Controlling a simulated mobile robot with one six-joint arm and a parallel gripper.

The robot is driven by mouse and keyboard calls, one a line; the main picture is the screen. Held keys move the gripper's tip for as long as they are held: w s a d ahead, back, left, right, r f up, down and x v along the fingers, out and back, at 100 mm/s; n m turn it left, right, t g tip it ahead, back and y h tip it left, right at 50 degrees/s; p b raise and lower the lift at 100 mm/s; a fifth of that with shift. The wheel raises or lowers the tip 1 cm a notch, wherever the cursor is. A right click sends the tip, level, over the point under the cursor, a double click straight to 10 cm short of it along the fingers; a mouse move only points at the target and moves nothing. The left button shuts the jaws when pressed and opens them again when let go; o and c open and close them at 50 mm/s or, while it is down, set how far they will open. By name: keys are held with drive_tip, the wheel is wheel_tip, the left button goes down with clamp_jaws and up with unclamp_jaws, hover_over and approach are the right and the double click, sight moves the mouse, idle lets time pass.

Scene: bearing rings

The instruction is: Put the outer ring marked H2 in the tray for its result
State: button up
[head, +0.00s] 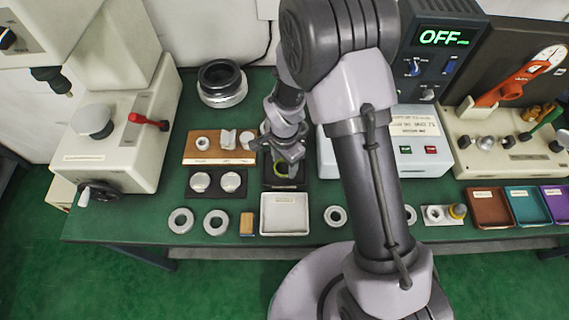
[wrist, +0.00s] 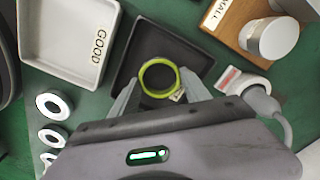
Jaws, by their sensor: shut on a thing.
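A yellow-green ring (wrist: 143,80) is between the two fingers of my gripper (wrist: 158,92), which is shut on it. A small pale tag shows at the ring's lower right edge, but its mark is too small to read. The ring is over or in a black tray (wrist: 128,88); I cannot tell whether it touches the floor of it. In the head view my gripper (head: 288,152) is low over the black tray (head: 269,186), with the ring (head: 283,175) partly hidden. A white tray (wrist: 70,60) labelled GOOD lies beside it, empty, also in the head view (head: 285,228).
Brown (head: 490,208), teal (head: 528,207) and purple (head: 557,204) trays lie at the right. Loose metal rings (head: 215,222) lie along the front edge. A wooden block (head: 205,157) with small parts stands left of my gripper, and a white box (head: 410,160) stands to its right.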

drive_tip(key=shift+f, duration=0.1)
drive_tip(key=o, duration=1.6)
wheel_tip(320, 180, up, 13)
drive_tip(key=p, duration=0.4)
wheel_tip(320, 180, up, 13)
drive_tip(key=n+t+y, duration=0.1)
drive_tip(key=n+t, duration=0.1)
hover_over(285, 167)
drive_tip(key=s+d, duration=0.3)
drive_tip(key=d, duration=0.1)
drive_tip(key=s+d+r+n+t, duration=0.1)
drive_tip(key=s+r, duration=0.2)
drive_tip(key=s, duration=0.1)
drive_tip(key=s+d+r+n+t, duration=0.1)
drive_tip(key=s+r, duration=0.3)
drive_tip(key=s, duration=0.1)
drive_tip(key=s+d+r+n+t+y, duration=0.1)
drive_tip(key=s+d+r+n, duration=0.1)
drive_tip(key=s+r, duration=0.2)
drive_tip(key=shift+s+d+t, duration=0.1)
drive_tip(key=shift+s+t, duration=0.3)
drive_tip(key=shift+s, duration=0.25)
